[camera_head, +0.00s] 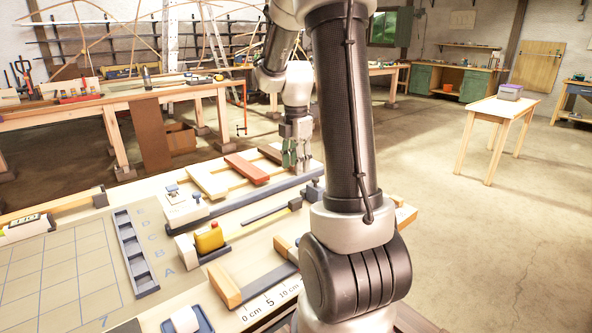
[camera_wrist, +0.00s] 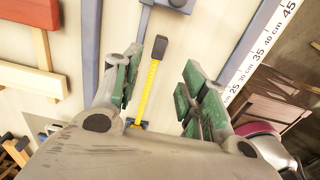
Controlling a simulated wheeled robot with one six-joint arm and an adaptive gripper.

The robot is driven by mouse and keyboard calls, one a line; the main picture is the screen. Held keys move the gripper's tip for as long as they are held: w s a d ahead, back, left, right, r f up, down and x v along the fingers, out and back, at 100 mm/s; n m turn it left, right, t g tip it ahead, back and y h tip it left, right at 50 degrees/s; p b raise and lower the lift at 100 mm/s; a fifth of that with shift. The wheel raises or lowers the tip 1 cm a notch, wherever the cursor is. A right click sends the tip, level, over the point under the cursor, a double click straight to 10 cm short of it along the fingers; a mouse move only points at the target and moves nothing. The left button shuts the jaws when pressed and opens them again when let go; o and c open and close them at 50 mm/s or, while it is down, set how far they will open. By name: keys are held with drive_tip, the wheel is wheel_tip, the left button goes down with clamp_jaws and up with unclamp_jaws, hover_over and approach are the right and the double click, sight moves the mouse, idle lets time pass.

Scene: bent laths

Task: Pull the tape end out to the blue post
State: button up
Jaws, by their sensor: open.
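The yellow tape measure (camera_head: 209,238) sits in a white holder on the bench in the head view. In the wrist view its yellow tape (camera_wrist: 150,88) lies drawn out straight, with a dark end piece (camera_wrist: 159,48). A blue-grey post (camera_wrist: 178,3) stands beyond that end, cut by the upper picture edge. My gripper (camera_wrist: 163,82) is open, with green-padded fingers either side of the tape, the tape nearer the left finger. The dark end piece lies past the fingertips. My gripper (camera_head: 296,158) also shows above the bench in the head view. I cannot tell its height over the tape.
A printed scale (camera_wrist: 262,50) runs along the bench edge, right of my gripper. Blue-grey rails, wooden blocks and a red-brown block (camera_head: 246,169) lie nearby. A slotted tray (camera_head: 136,252) is at the left. A small table (camera_head: 500,108) stands apart on open floor.

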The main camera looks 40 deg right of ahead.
hover_over(294, 200)
wheel_tip(294, 200, down, 6)
drive_tip(key=shift+s+r, duration=0.1)
drive_tip(key=shift+s, duration=0.05)
wheel_tip(294, 200, down, 8)
drive_tip(key=shift+r, duration=0.2)
clamp_jaws()
